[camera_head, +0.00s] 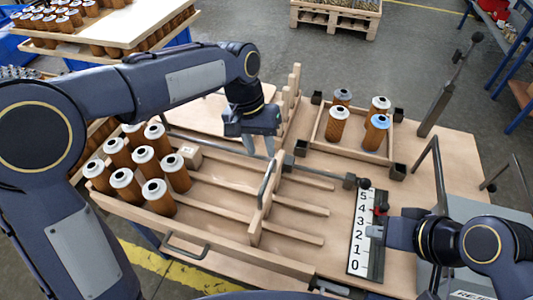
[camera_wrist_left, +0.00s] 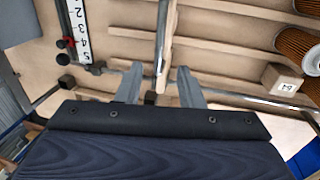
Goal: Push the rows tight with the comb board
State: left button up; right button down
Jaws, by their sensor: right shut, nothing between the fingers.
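The comb board (camera_head: 256,222) is an upright wooden board with a grey bar handle (camera_head: 267,184), standing across the wooden lane strips (camera_head: 300,208). Several orange cartridges (camera_head: 152,197) with pale caps stand in rows left of it, apart from the board. My left gripper (camera_head: 260,146) is open above the far end of the handle. In the left wrist view the handle (camera_wrist_left: 161,40) shows ahead of and between the two fingertips (camera_wrist_left: 158,78); I see no grip on it. My right gripper (camera_head: 374,232) is shut and empty beside the number scale.
A number scale (camera_head: 359,232) with a red-marked slider lies right of the lanes. A wooden tray (camera_head: 352,145) holds several cartridges, one blue-capped. A small labelled block (camera_head: 189,156) sits beside the rows. A metal rod (camera_head: 325,174) crosses the far side. A clamp post (camera_head: 440,100) stands right.

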aim_at(268, 173)
pick_arm(q)
jog(key=f, duration=0.2)
jog(key=d+f, duration=0.1)
jog(key=f, duration=0.4)
jog(key=shift+s+d+f, duration=0.2)
jog(key=shift+d+f, duration=0.05)
jog(key=shift+f, duration=0.05)
grip_shut()
